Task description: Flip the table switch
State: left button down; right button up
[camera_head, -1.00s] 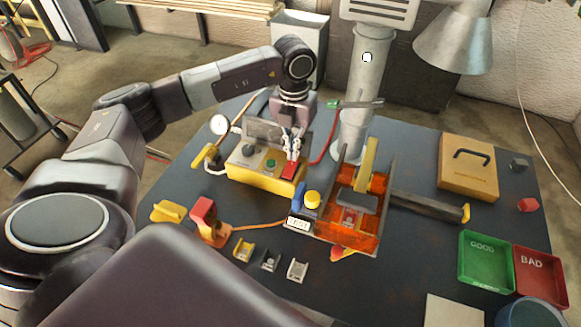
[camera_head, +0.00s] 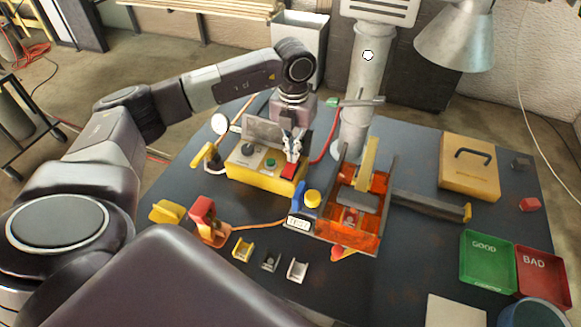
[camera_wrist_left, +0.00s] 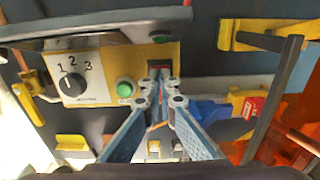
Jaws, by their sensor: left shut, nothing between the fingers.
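A yellow control box (camera_head: 255,177) stands on the dark table. Its panel carries a dial (camera_wrist_left: 72,82) marked 1, 2, 3, a green button (camera_head: 270,162) and a red switch (camera_head: 288,171) at its right end. My left gripper (camera_head: 292,153) points down over the right end of the box, at the red switch. In the wrist view its fingertips (camera_wrist_left: 160,88) are together with nothing between them, in front of a dark recess right of the green button (camera_wrist_left: 125,88). The fingers hide most of the switch there; contact is unclear. My right gripper is out of view.
A grey plate (camera_head: 262,130) rises at the back of the box. An orange fixture (camera_head: 350,222) with a yellow lever stands close on the right. A lamp post (camera_head: 355,110) stands behind. Green (camera_head: 487,262) and red (camera_head: 541,275) trays lie at the right.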

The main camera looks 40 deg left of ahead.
pick_arm(q)
jog(key=shift+f+b, duration=0.45)
jog(key=shift+f, duration=0.15)
jog(key=shift+r, duration=0.15)
jog(key=shift+r+p, duration=2.35)
jog(key=shift+r, duration=1.1)
jog(key=shift+f, duration=0.1)
